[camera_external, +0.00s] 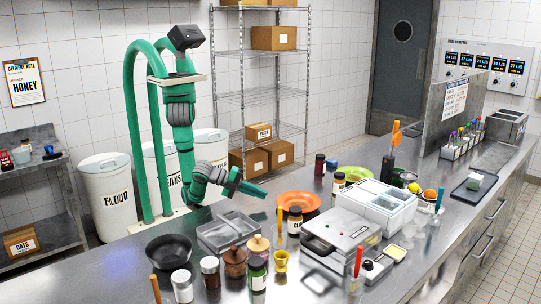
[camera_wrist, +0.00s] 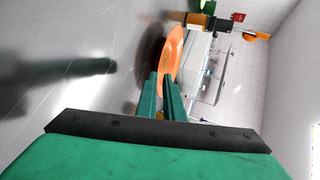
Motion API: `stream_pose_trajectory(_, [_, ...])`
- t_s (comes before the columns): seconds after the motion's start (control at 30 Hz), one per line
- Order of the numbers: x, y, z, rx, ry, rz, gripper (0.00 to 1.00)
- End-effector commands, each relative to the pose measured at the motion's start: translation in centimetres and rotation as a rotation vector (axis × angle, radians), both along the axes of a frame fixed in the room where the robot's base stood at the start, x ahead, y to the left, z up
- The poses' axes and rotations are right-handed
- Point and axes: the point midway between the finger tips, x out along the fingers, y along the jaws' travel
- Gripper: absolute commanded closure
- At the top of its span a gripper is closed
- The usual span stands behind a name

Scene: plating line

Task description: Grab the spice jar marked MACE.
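Several spice jars stand on the steel counter. A dark-capped jar with a pale label (camera_external: 295,221) is beside the orange plate, a jar with an orange-and-white label (camera_external: 338,183) is behind it, and a dark red jar (camera_external: 320,165) stands further back. My gripper (camera_external: 264,192) is left of the orange plate, above the counter. In the wrist view its fingers (camera_wrist: 161,77) are apart with nothing between them.
The orange plate (camera_external: 304,202) lies just right of my gripper and ahead of it in the wrist view (camera_wrist: 173,52). A steel pan (camera_external: 218,238), black bowl (camera_external: 169,251), wooden-lidded pots and white container (camera_external: 378,200) crowd the counter. Bare steel (camera_external: 245,208) lies beneath my gripper.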

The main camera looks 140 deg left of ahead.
Motion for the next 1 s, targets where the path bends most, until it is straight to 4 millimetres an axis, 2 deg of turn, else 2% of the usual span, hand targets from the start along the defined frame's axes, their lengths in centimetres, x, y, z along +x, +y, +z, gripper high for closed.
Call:
stream_pose_trajectory(0.1, [1.0, 0.9, -0.6, -0.001, 0.0, 0.0, 0.92])
stream_pose_trajectory(0.37, [2.2, 2.0, -1.4, -0.003, -0.001, -0.001, 0.92])
stream_pose_trajectory(0.63, [4.6, 4.2, -2.8, -0.003, -0.002, -0.001, 0.92])
stream_pose_trajectory(0.97, [5.0, 4.6, -3.1, -0.003, -0.002, -0.002, 0.92])
stream_pose_trajectory(1.0, [5.0, 4.6, -3.1, -0.003, -0.002, -0.002, 1.0])
